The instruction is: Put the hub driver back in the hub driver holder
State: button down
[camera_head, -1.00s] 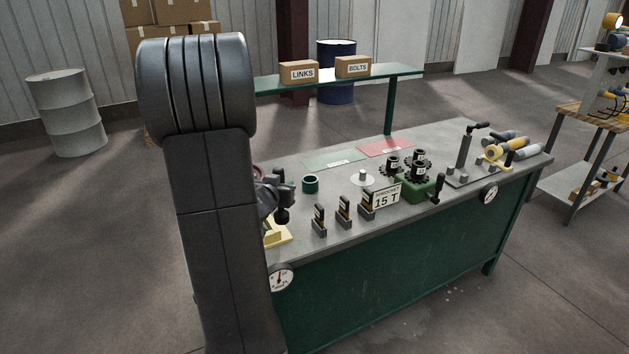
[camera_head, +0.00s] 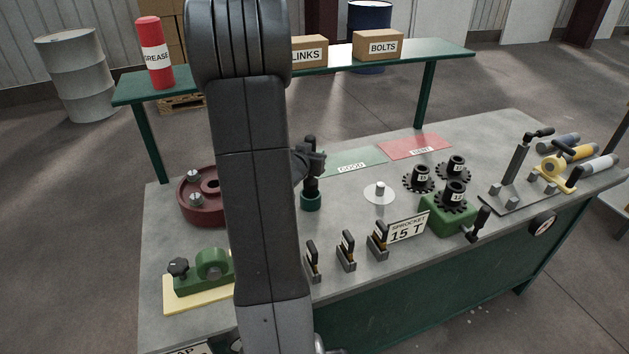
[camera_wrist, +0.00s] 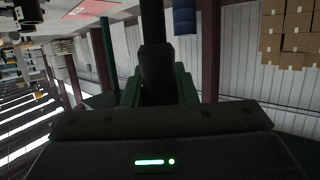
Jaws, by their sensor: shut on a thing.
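The hub driver (camera_head: 311,184) is a dark upright rod in the head view. My gripper (camera_head: 310,162) is shut on its upper part, and a short dark end shows above the grip. The hub driver holder, which looks to be the small dark green cup (camera_head: 311,203), stands on the bench directly below. The driver's lower end overlaps the cup's mouth; I cannot tell whether it is inside or just above it. In the wrist view a dark upright shape (camera_wrist: 156,75), probably the driver, stands between green finger parts.
A dark red round fixture (camera_head: 190,207) and a green block on a yellow plate (camera_head: 200,294) are to the left. Several small dark-handled tools (camera_head: 346,252) stand in front. A white disc with a pin (camera_head: 379,193) and black sprockets (camera_head: 419,178) are to the right. A raised shelf (camera_head: 440,52) runs behind.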

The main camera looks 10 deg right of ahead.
jog(key=shift+f, duration=3.15)
jog(key=shift+f+b, duration=0.15)
jog(key=shift+b, duration=0.25)
jog(key=c, duration=1.2)
grip_release()
jog(key=shift+o, duration=0.2)
jog(key=shift+s+a+r, duration=0.1)
jog(key=shift+s+r, duration=0.05)
jog(key=shift+r, duration=0.05)
jog(key=v, duration=1.1)
jog(key=shift+s+b, duration=0.3)
jog(key=shift+s, duration=0.05)
